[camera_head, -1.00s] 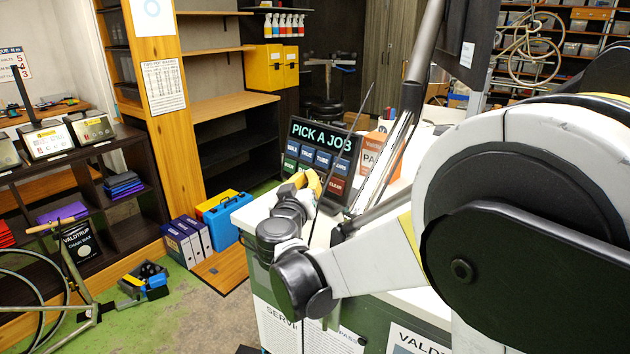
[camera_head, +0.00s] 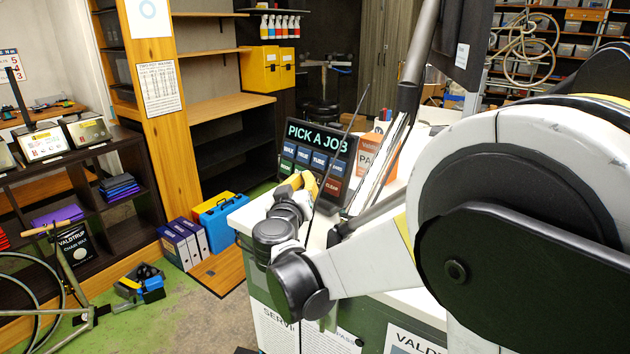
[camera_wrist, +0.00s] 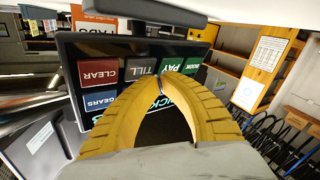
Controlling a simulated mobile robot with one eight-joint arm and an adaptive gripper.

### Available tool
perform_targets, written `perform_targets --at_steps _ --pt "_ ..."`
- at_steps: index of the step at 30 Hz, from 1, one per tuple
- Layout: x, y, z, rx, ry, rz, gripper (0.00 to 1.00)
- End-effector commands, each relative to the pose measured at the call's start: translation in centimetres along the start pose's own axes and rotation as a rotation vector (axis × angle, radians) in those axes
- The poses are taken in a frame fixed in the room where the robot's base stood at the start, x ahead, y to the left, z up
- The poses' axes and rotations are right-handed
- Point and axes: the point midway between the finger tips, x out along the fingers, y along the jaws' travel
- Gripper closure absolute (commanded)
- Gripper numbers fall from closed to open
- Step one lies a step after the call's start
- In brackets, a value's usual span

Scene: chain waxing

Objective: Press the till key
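The till key (camera_wrist: 140,67) is a dark grey key marked TILL on the job screen. It sits between the red CLEAR key (camera_wrist: 98,73) and the green PAY key (camera_wrist: 178,64), upside down in the wrist view. The screen (camera_head: 337,140), headed PICK A JOB, stands tilted on the white counter. My gripper (camera_wrist: 160,88) has yellow ribbed fingers whose tips meet, with nothing between them. The tips appear just below and right of the TILL lettering in the wrist view; contact cannot be told. In the head view my gripper (camera_head: 308,183) hides part of the screen's lower row.
An orange box (camera_head: 367,155) stands behind the screen on the counter. A thin dark rod crosses in front of the screen in the head view. A blue case (camera_head: 220,212) and binders (camera_head: 188,243) stand on the floor left of the counter.

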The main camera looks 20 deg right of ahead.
Motion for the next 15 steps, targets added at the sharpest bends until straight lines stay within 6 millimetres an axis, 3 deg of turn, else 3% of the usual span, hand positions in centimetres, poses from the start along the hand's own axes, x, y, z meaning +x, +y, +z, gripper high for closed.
perform_targets --at_steps 15 --pt "0.33 0.19 0.22 0.000 0.000 0.001 1.00"
